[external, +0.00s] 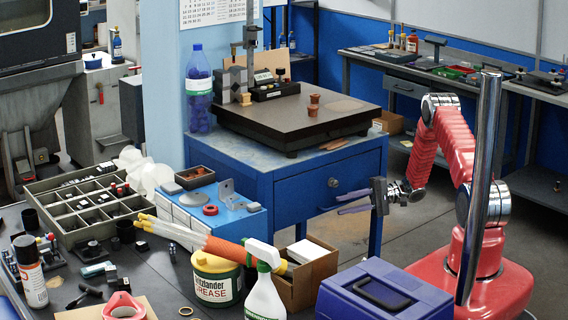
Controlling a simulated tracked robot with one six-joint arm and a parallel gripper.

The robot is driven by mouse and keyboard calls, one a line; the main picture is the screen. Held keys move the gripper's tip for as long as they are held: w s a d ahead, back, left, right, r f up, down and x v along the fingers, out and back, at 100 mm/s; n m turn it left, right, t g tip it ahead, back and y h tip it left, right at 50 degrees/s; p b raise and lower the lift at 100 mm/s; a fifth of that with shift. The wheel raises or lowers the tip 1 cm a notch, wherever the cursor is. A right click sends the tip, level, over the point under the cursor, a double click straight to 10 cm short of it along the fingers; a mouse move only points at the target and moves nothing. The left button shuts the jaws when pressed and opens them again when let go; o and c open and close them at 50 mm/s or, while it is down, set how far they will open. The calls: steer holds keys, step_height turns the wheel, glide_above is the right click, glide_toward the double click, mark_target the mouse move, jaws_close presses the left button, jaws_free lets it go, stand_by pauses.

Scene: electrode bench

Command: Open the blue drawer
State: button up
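The blue drawer (350,170) is in the front of a blue cabinet under a dark surface plate. Its front looks flush with the cabinet, so the drawer is shut. A small round metal knob (333,182) sits on the drawer front. My gripper (338,204) points left, in front of the cabinet. Its two fingers are apart with nothing seen between them. The fingertips appear just below and right of the knob, and apart from it. The exact depth gap to the drawer cannot be told.
The surface plate (290,110) carries small brown pieces and a height gauge. A near bench holds a purple toolbox (385,295), a spray bottle (265,295), a grease tub (215,280) and a cardboard box (305,275). Open floor (415,215) lies right of the cabinet.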

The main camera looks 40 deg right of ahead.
steer(key=shift+x, duration=1.35)
steer(key=shift+c, duration=0.2)
jaws_close()
steer(key=shift+s+f, duration=0.1)
steer(key=shift+f, duration=0.1)
